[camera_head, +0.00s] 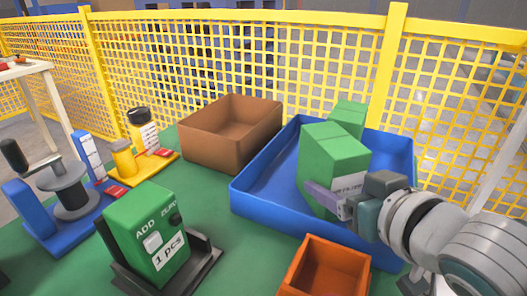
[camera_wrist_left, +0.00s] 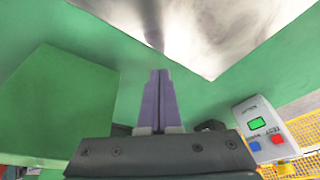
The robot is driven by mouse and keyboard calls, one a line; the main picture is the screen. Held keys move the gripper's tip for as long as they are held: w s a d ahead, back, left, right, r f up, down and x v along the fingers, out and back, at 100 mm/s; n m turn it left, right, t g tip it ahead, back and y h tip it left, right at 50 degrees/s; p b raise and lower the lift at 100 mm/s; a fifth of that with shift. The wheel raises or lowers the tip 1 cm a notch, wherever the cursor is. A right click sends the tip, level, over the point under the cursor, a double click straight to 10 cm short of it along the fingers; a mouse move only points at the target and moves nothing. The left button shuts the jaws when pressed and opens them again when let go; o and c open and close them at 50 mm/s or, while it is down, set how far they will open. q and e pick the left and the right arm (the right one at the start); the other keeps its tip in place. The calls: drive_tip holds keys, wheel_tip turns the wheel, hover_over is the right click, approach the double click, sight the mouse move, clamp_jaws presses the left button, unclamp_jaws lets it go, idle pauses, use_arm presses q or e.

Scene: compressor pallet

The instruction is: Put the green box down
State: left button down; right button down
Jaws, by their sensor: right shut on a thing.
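A green box (camera_head: 333,158) with a small white label is in or just over the blue tray (camera_head: 262,206), slightly turned. My right gripper (camera_head: 326,200) comes in from the right and is shut on this box, with a purple finger against its lower front face. Whether its underside touches the tray floor is hidden. A second green box (camera_head: 349,114) stands behind it in the tray. My left gripper shows only in the left wrist view (camera_wrist_left: 158,100), its two purple fingers together with nothing seen between them.
A brown open box (camera_head: 230,135) stands left of the tray and an orange bin (camera_head: 325,268) in front. A green device (camera_head: 148,232) on a black stand and blue and yellow fixtures (camera_head: 123,158) fill the left. Yellow mesh fencing (camera_head: 240,55) runs behind. The tray's left part is bare.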

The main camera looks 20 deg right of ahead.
drive_tip(key=shift+w, duration=0.1)
use_arm(q)
drive_tip(key=shift+f, duration=0.1)
use_arm(e)
drive_tip(key=shift+f, duration=0.15)
use_arm(q)
drive_tip(key=shift+w, duration=0.1)
use_arm(e)
unclamp_jaws()
drive_tip(key=shift+f, duration=0.1)
use_arm(q)
drive_tip(key=shift+r, duration=0.25)
use_arm(e)
drive_tip(key=shift+s+r, duration=0.3)
drive_tip(key=shift+s, duration=0.05)
use_arm(q)
wheel_tip(320, 180, up, 2)
drive_tip(key=p, duration=0.2)
drive_tip(key=shift+r+p, duration=0.1)
drive_tip(key=shift+p, duration=0.2)
drive_tip(key=shift+d, duration=0.1)
use_arm(e)
drive_tip(key=v, duration=1.1)
drive_tip(key=shift+s, duration=0.2)
